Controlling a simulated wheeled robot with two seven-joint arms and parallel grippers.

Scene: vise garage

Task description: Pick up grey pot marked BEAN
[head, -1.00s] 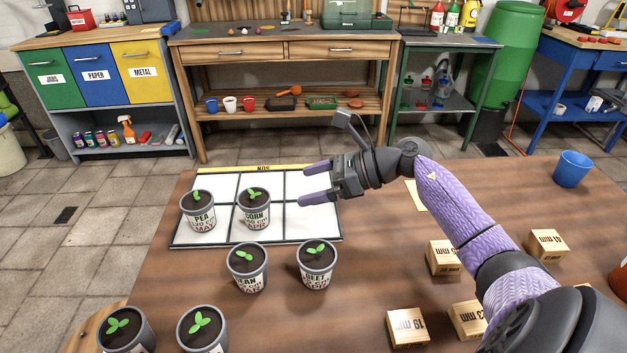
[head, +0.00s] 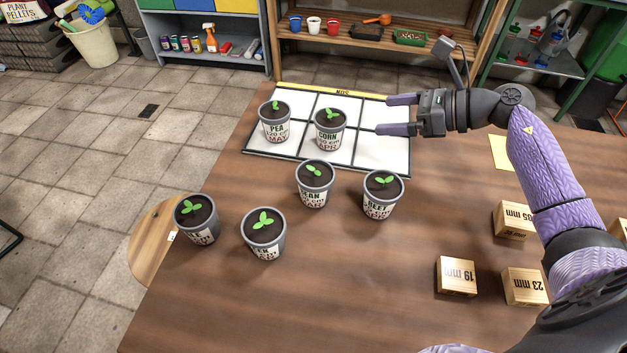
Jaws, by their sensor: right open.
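The grey pot marked BEAN (head: 315,184) stands upright on the wooden table, just in front of the white grid mat (head: 384,152). Its label is partly cut off, with "EAN" and "MAR" showing, and a green seedling grows from its dark soil. My right gripper (head: 390,115) is open and empty above the right part of the mat, with its fingers pointing left. It is up and to the right of the BEAN pot, apart from it. My left gripper is not in view.
The PEA pot (head: 275,124) and CORN pot (head: 329,129) stand on the mat. The BEET pot (head: 382,195) is close right of BEAN. Two more pots (head: 264,235) (head: 197,220) stand at the left front. Wooden blocks (head: 456,277) lie at right. The front middle table is clear.

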